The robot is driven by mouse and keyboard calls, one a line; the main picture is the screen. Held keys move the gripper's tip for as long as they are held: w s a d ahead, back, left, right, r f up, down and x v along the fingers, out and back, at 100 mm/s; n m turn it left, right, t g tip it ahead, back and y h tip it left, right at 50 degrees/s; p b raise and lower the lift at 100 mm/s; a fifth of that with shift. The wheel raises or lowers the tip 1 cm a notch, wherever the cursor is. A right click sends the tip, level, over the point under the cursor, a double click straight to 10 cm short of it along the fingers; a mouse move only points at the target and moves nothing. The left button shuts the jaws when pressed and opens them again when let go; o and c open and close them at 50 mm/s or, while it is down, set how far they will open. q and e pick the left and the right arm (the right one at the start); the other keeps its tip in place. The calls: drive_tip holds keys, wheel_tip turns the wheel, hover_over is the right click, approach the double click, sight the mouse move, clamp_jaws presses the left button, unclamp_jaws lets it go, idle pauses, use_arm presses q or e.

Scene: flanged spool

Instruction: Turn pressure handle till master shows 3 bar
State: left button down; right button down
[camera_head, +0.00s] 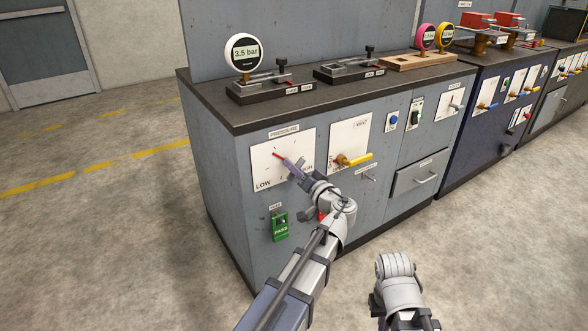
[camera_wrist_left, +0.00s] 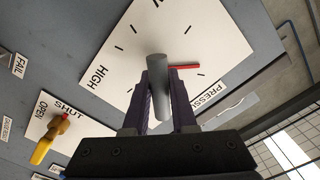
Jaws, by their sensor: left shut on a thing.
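The pressure dial plate (camera_head: 266,178) is white, marked LOW and HIGH, on the front of the grey cabinet. Its red pointer (camera_head: 276,154) points up and left; in the left wrist view the pointer (camera_wrist_left: 184,67) sticks out beside the grey handle (camera_wrist_left: 165,95). My left gripper (camera_head: 290,164) is at the dial, and its fingers (camera_wrist_left: 160,90) are shut on the handle, one on each side. The white round gauge (camera_head: 244,53) on the cabinet top reads 3.5 bar. My right gripper is out of view; only part of that arm shows at the bottom.
Right of the dial is a vent plate with a yellow-handled valve (camera_head: 354,160), near my left arm. Pink (camera_head: 426,36) and yellow (camera_head: 445,37) gauges stand on a wooden board. The floor at left is clear.

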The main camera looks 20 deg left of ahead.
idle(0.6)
use_arm(q)
drive_tip(key=c, duration=0.8)
unclamp_jaws()
drive_tip(key=shift+o, duration=0.2)
drive_tip(key=v, duration=0.8)
